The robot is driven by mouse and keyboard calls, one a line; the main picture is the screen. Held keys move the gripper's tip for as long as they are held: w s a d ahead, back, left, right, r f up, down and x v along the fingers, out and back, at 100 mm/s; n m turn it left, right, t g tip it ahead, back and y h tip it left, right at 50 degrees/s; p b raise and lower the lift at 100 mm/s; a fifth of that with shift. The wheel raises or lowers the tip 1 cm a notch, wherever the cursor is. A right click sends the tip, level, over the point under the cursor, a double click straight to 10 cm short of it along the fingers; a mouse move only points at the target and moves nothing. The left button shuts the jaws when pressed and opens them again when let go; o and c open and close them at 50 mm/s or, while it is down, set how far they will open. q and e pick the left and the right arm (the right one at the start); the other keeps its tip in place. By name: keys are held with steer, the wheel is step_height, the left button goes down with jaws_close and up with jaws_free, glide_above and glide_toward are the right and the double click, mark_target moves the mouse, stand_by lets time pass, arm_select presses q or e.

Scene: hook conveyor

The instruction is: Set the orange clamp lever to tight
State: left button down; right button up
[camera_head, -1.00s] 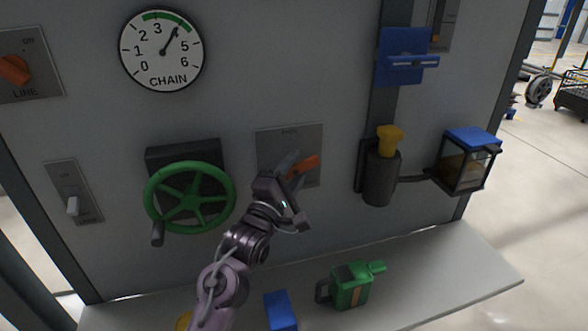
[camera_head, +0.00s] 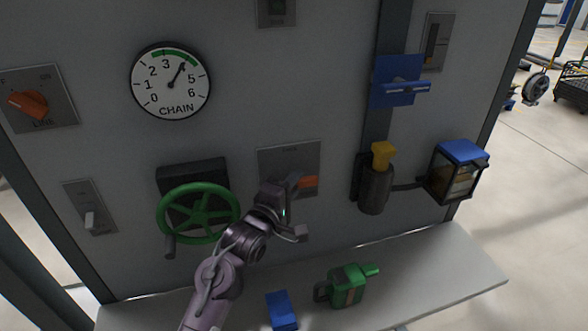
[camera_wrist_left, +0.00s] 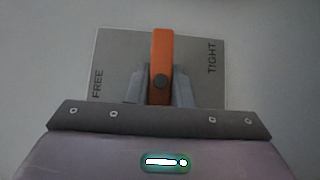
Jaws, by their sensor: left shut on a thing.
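The orange clamp lever (camera_head: 309,182) sits on a grey plate (camera_head: 302,156) in the middle of the panel and lies about level, its end to the right. My left gripper (camera_head: 292,188) is at the lever and covers its inner part. In the left wrist view, the orange lever (camera_wrist_left: 162,50) stands straight up in the picture, over a dark round pivot, between the fingers of my left gripper (camera_wrist_left: 161,90), which is shut on it. The plate (camera_wrist_left: 118,55) reads FREE at the left and TIGHT at the right; the lever lies between them. My right gripper is out of view.
A green handwheel (camera_head: 200,213) is left of my left arm. A dark cylinder with a yellow top (camera_head: 376,185) and a blue-topped box (camera_head: 458,170) are to the right. A green jug (camera_head: 347,286) and a blue block (camera_head: 282,310) stand on the shelf (camera_head: 420,275).

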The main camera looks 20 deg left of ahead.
arm_select(q)
steer(key=shift+f, duration=0.1)
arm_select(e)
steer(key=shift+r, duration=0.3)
arm_select(q)
steer(key=c, duration=1.3)
jaws_free()
steer(key=shift+s, duration=0.1)
steer(key=s+b, duration=0.1)
steer(key=s, duration=0.1)
steer(key=s+a+b, duration=0.1)
steer(key=s, duration=0.4)
steer(key=shift+s+a+b, duration=0.25)
steer(key=shift+s+b, duration=0.05)
steer(key=shift+b, duration=0.1)
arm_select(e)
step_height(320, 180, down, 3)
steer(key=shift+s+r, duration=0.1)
